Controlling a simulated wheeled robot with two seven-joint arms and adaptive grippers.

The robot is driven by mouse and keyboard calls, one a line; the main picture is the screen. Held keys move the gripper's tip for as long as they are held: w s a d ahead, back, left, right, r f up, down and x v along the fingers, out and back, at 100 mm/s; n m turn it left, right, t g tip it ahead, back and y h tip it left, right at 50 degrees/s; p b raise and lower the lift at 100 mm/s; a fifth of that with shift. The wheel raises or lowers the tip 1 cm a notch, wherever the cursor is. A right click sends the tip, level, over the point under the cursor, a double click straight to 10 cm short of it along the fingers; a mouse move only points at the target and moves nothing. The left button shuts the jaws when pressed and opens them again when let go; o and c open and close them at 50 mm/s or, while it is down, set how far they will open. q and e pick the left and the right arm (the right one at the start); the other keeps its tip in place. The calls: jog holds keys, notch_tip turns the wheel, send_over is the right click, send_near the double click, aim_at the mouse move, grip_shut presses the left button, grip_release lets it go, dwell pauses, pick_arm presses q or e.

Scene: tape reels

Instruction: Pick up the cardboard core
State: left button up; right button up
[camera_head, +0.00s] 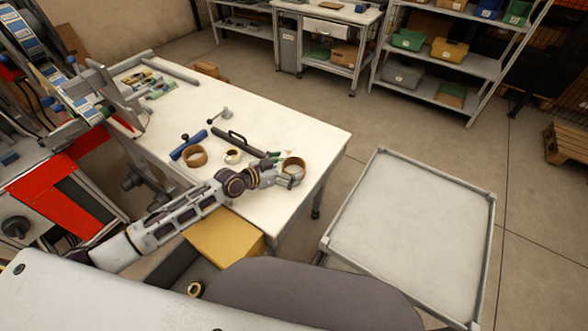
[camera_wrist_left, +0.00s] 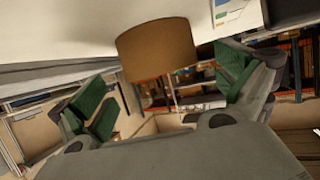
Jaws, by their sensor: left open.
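A brown cardboard core (camera_head: 293,162) is at the right end of the white work table, near its edge. My left gripper (camera_head: 288,175) reaches it from the front left. In the left wrist view, the core (camera_wrist_left: 157,48) appears as a plain brown cylinder ahead, between the directions of the two green-padded fingers. The left gripper (camera_wrist_left: 165,95) is open, with clear space on both sides of the core. Whether a finger touches it cannot be told. Another brown ring (camera_head: 195,156) and a smaller pale roll (camera_head: 233,156) lie further left. My right gripper is not in view.
A blue-handled tool (camera_head: 188,145) and a dark long-handled tool (camera_head: 238,141) lie behind the rings. A yellow-brown box (camera_head: 226,238) stands by the table's front edge. A grey-rimmed cart (camera_head: 410,232) stands to the right. The table's back right surface is clear.

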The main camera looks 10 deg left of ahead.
aim_at(303, 160)
pick_arm(q)
jog(key=shift+x, duration=1.7)
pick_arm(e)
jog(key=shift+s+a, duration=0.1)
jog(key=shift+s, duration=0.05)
pick_arm(q)
jog(key=shift+a, duration=0.1)
jog(key=c, duration=1.1)
jog(key=shift+o, duration=0.2)
jog(key=shift+w+r, duration=0.1)
jog(key=shift+r, duration=0.1)
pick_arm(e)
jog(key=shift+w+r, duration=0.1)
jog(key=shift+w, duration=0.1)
pick_arm(q)
jog(key=shift+r, duration=0.65)
notch_tip(303, 160, up, 9)
jog(key=shift+f+p, duration=0.25)
jog(key=shift+p, duration=0.2)
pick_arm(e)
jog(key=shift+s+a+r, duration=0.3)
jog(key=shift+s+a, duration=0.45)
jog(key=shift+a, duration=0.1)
